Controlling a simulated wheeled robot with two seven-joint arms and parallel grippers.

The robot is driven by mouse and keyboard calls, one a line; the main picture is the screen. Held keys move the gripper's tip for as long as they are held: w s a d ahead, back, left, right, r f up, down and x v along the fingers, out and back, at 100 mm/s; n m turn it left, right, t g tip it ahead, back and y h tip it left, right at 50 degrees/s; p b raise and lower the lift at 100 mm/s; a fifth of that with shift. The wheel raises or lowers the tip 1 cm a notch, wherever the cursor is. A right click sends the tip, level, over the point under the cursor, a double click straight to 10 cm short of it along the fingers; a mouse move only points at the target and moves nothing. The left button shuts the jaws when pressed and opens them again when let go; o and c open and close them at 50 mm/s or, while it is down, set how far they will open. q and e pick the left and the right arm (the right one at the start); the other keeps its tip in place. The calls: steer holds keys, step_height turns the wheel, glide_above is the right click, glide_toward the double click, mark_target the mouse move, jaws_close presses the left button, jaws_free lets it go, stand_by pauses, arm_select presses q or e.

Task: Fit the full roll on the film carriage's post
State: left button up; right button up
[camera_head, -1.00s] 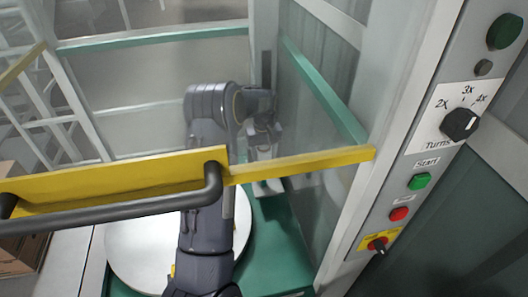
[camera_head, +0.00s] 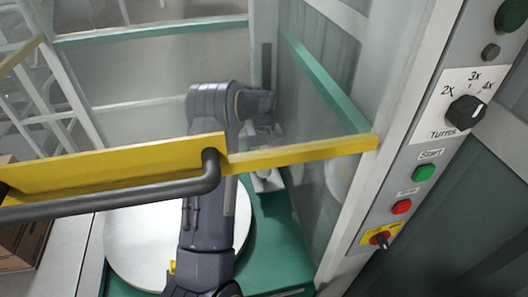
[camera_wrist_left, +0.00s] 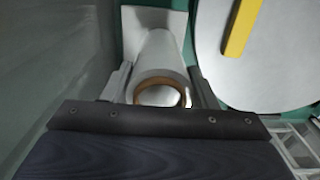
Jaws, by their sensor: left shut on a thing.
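In the left wrist view, my left gripper (camera_wrist_left: 162,88) is shut on a pale film roll (camera_wrist_left: 158,55), one finger on each side. The brown rim of its core faces the camera. Beyond the roll is a white plate (camera_wrist_left: 178,20), possibly part of the film carriage. Whether the roll touches it cannot be told, and no post can be made out. In the head view, my left gripper (camera_head: 264,132) is beyond the yellow bar, near the clear panel; its fingers and the roll are small and unclear. My right gripper is not in view.
The yellow bar (camera_head: 300,155) with a dark handle (camera_head: 120,200) crosses in front of my arm. A round pale turntable (camera_head: 130,240) lies below on a green base (camera_head: 272,225). A control panel (camera_head: 440,150) stands at right. Clear panels enclose the right side.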

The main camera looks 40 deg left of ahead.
arm_select(q)
steer(key=shift+f, duration=0.35)
steer(key=shift+f, duration=0.15)
steer(key=shift+f+b, duration=1.1)
steer(key=shift+f, duration=0.25)
steer(key=o, duration=1)
steer(key=shift+r+p, duration=2.75)
steer(key=shift+r, duration=1.25)
